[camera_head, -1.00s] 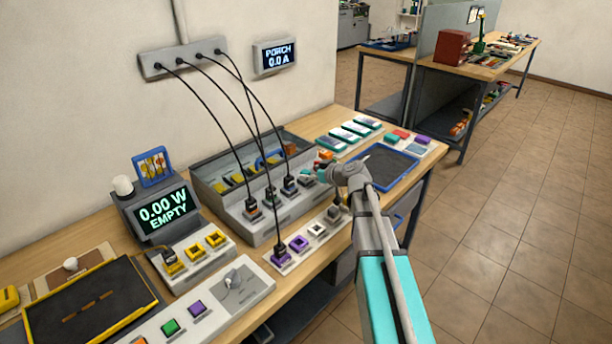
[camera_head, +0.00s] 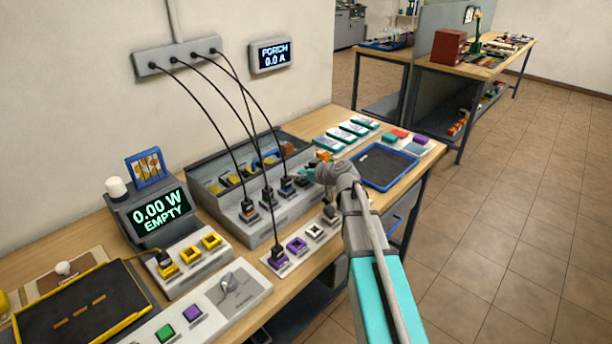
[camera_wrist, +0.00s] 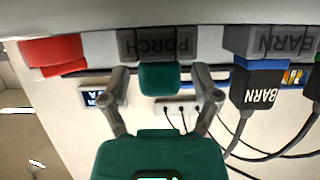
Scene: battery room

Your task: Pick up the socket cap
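A small dark teal block (camera_wrist: 160,78), which looks like the socket cap, stands between the fingers of my gripper (camera_wrist: 160,88) in the wrist view, in front of a grey face marked PORCH (camera_wrist: 184,42). A gap shows on both sides of the block, so my gripper is open around it without visible touch. In the head view my gripper (camera_head: 318,173) is at the right end of the grey socket console (camera_head: 262,235), beside a small teal patch (camera_head: 306,172), probably the same block. My wrist partly hides this end.
A red block (camera_wrist: 55,50) is on the other side. An orange piece (camera_head: 322,155) sits behind my gripper. A blue-rimmed tray (camera_head: 413,160) lies to the right; several cables hang over the console.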

